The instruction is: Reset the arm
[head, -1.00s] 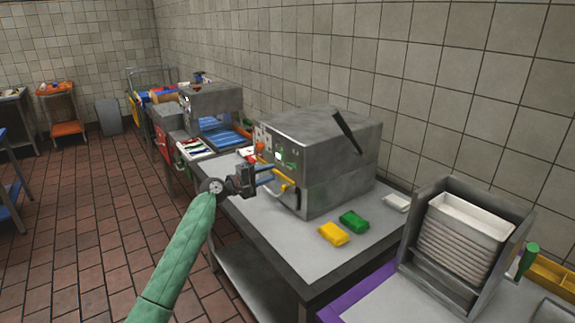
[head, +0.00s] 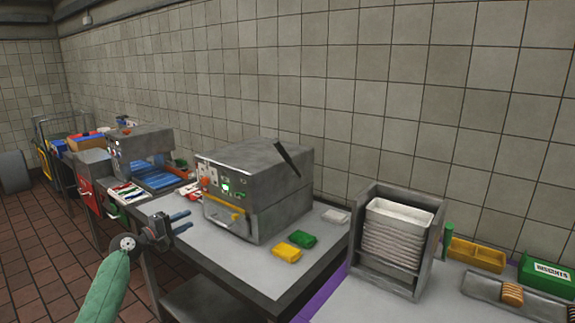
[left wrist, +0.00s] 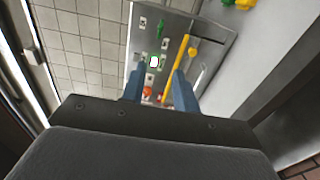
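My left gripper (head: 182,222) is open, with its two blue-grey fingers apart and nothing between them. It is above the left edge of the grey table (head: 213,254), to the left of the grey metal machine (head: 262,198). The machine has a yellow handle (head: 224,204), a small lit green screen and a dark lever on top. In the left wrist view the open fingers (left wrist: 158,92) point toward the machine's front panel, with the yellow handle (left wrist: 177,66) beyond them. My right gripper does not show.
A metal rack (head: 350,252) of stacked white trays (head: 392,240) stands farther right. Another machine (head: 140,146) stands at the back left. Open tiled floor lies at left.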

